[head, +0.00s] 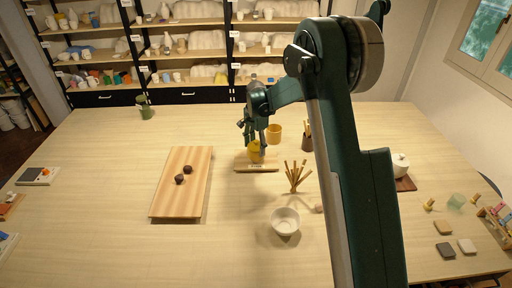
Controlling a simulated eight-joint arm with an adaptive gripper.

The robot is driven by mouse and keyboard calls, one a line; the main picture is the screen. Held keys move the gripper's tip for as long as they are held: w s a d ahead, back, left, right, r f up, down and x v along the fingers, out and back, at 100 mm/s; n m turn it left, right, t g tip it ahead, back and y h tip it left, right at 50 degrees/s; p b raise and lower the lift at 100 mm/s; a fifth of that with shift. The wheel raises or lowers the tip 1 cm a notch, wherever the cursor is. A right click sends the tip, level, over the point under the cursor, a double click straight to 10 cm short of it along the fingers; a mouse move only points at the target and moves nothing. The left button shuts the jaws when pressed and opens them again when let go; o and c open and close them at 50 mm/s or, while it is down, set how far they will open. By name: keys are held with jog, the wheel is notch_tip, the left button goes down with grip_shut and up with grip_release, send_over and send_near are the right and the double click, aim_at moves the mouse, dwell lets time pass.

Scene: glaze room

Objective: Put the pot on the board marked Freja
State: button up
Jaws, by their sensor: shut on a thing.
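A yellow pot (254,156) is in my gripper (256,148), near the middle of the table. My gripper points down and is shut on it, with its fingers hiding part of the pot. The pot is upright over a small wooden board (244,168). I cannot tell whether its base touches the board. The board has a pale label (257,167) on its front, with writing too small to read surely.
A yellow-orange cup (274,132) stands close behind, right of my gripper. A bundle of sticks (296,177) and a white bowl (285,222) are in front and right. A large plank (179,200) with two dark lumps (184,174) lies left.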

jog(key=shift+f, duration=0.15)
jog(key=o, duration=1)
jog(key=shift+r, duration=0.2)
notch_tip(320, 180, up, 12)
jog(key=shift+b, duration=0.3)
dwell(0.5)
